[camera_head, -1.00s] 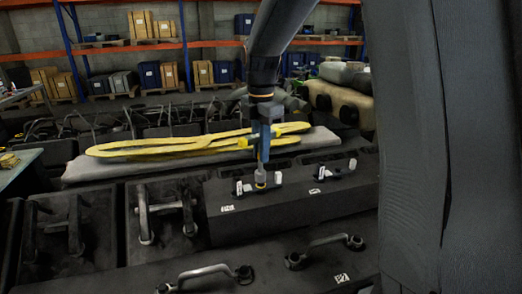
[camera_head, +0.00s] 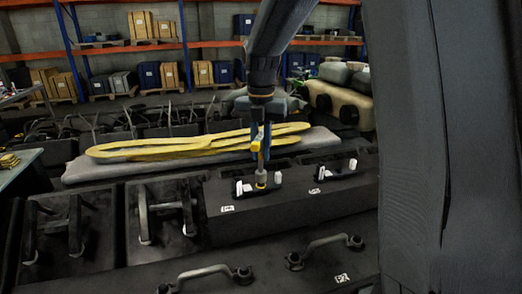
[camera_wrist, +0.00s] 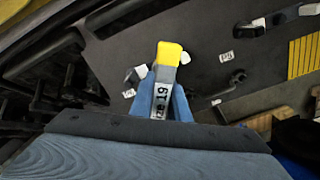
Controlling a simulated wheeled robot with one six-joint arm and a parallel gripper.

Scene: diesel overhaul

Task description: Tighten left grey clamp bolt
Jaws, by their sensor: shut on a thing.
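My gripper (camera_head: 262,138) has blue fingers shut on a yellow and grey tool (camera_head: 258,147), which stands upright below the wrist. In the wrist view the tool (camera_wrist: 169,56) shows its yellow end and a label reading "19" between the fingers. Its lower end reaches down to the left clamp (camera_head: 243,187), which has white end pieces, on a dark block. The left clamp bolt is hidden under the tool's tip; the tip appears to be on it, with a yellow ring low down. A similar right clamp (camera_head: 338,173) sits on the same block with no tool on it.
Curved handles (camera_head: 206,272) stand up from the dark cover in front. Metal brackets (camera_head: 146,216) rise at the left. A long yellow part (camera_head: 195,145) lies on a grey pad behind the block. Shelves with boxes (camera_head: 150,75) line the back wall.

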